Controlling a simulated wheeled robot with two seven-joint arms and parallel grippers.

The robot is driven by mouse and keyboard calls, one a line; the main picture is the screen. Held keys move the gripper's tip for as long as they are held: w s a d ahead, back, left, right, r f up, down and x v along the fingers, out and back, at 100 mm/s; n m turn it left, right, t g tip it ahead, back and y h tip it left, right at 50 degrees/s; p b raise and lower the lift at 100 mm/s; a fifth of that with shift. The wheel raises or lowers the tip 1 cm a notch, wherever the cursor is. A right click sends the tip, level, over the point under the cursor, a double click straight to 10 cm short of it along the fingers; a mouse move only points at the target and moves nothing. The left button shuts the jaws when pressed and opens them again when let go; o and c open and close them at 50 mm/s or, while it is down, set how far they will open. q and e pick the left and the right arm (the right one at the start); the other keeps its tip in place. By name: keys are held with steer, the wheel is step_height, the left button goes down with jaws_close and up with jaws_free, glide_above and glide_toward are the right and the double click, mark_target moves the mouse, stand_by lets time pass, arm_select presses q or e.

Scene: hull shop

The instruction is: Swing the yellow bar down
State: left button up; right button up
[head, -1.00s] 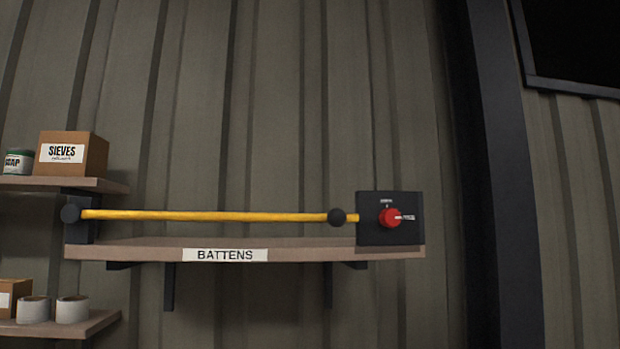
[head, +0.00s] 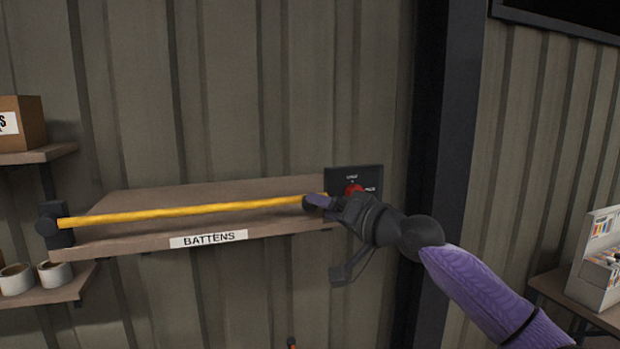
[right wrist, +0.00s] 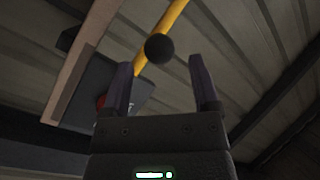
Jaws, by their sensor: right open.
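The yellow bar (head: 190,212) lies nearly level across the front of the shelf, from a dark pivot bracket (head: 50,225) at its left end to a black panel (head: 352,178) with a red knob (head: 354,189) at its right end. My right gripper (head: 312,203) is at the bar's right end, partly covering the panel and the bar's black ball. In the right wrist view the gripper (right wrist: 165,82) is open, and the black ball (right wrist: 159,48) on the bar shows just beyond and between the fingertips. I cannot tell whether they touch it. My left gripper is not in view.
The wooden shelf (head: 140,240) labelled BATTENS is behind the bar. A box (head: 25,122) and white rolls (head: 54,273) sit on side shelves at the left. A dark post (head: 450,120) stands at the right, with a table and a white case (head: 598,265) beyond.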

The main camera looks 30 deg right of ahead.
steer(key=x, duration=0.3)
steer(key=shift+a+p, duration=0.15)
steer(key=shift+p, duration=0.2)
steer(key=shift+w+f, duration=0.15)
steer(key=shift+w, duration=0.35)
steer(key=shift+c, duration=0.3)
steer(key=c, duration=0.9)
jaws_close()
steer(key=shift+s+r, duration=0.1)
steer(key=shift+r, duration=0.1)
